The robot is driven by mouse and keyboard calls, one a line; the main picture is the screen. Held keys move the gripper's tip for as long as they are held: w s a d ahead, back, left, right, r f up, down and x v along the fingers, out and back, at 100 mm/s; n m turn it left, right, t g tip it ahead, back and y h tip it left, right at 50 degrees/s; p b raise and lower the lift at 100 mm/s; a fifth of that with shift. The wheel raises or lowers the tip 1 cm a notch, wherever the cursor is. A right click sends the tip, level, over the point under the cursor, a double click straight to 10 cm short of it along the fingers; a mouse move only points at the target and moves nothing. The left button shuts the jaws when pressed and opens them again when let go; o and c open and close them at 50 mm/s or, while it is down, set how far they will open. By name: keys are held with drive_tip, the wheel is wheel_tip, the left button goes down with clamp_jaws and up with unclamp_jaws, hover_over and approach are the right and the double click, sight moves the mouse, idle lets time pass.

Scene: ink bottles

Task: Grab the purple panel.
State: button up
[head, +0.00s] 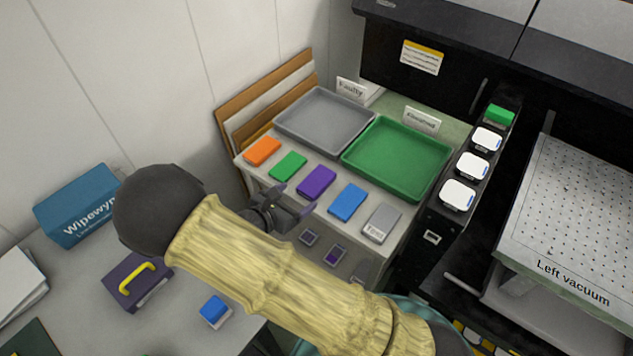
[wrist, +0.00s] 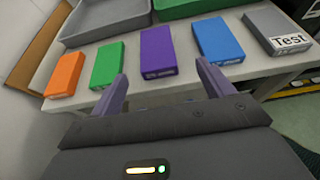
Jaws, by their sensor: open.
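The purple panel (head: 317,181) is a flat block lying in the middle of a row on the grey bench, between a green and a blue panel. In the wrist view the purple panel (wrist: 157,52) lies ahead of my gripper, in line with the gap between the fingers. My gripper (head: 291,196) is just in front of the bench's near edge, close to the purple panel. In the wrist view my gripper (wrist: 162,75) is open with nothing between its fingers. The fingertips look short of the panel; I cannot tell the exact gap.
Orange (head: 263,151), green (head: 288,166), blue (head: 347,202) and grey "Test" (head: 381,223) panels lie in the same row. Behind them are a grey tray (head: 285,122) and a green tray (head: 430,190). A side table holds a purple box with a yellow handle (head: 137,281).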

sight(316, 181)
drive_tip(key=x, duration=0.6)
drive_tip(key=shift+w+d+p, duration=0.2)
drive_tip(key=shift+w+p, duration=0.1)
drive_tip(key=shift+w, duration=0.05)
drive_tip(key=x, duration=0.4)
drive_tip(key=shift+w+r+p, duration=0.1)
drive_tip(key=shift+w+p, duration=0.2)
drive_tip(key=shift+p, duration=0.05)
drive_tip(key=c, duration=1.1)
